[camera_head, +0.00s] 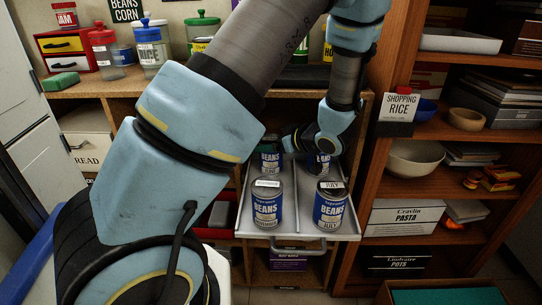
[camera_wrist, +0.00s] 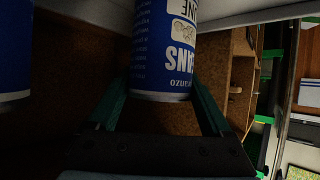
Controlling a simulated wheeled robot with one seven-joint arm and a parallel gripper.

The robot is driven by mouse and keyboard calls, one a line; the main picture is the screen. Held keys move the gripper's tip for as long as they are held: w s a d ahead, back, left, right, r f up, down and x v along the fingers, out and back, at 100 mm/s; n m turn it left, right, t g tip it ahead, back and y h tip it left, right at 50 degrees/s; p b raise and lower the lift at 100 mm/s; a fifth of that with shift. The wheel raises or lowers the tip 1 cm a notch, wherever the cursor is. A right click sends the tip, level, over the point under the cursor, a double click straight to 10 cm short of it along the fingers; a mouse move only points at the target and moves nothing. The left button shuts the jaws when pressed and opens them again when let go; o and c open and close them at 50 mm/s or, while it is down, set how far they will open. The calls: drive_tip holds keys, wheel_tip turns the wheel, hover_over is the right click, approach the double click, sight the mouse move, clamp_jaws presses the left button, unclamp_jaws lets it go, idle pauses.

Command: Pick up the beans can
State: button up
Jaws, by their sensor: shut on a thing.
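Several blue-and-white beans cans stand on a pulled-out tray (camera_head: 345,233). The front left can (camera_head: 267,207) and front right can (camera_head: 331,208) are in plain sight. The back left can (camera_head: 271,162) and back right can (camera_head: 319,167) are partly covered by my arm. In the wrist view, my gripper (camera_wrist: 162,88) has its green fingers on both sides of a beans can (camera_wrist: 162,50) and is shut on it. Another can (camera_wrist: 12,55) is at the left edge of that view. My fingers are hidden in the head view, so I cannot tell which back can is held.
A wooden shelf (camera_head: 420,130) stands close on the right, with bowls, boxes and a rice sign (camera_head: 400,108). Jars (camera_head: 150,45) and a drawer box (camera_head: 62,45) are on the counter above the tray. A bread box (camera_head: 88,140) is at the left.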

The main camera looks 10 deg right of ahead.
clamp_jaws()
drive_tip(key=shift+r, duration=0.1)
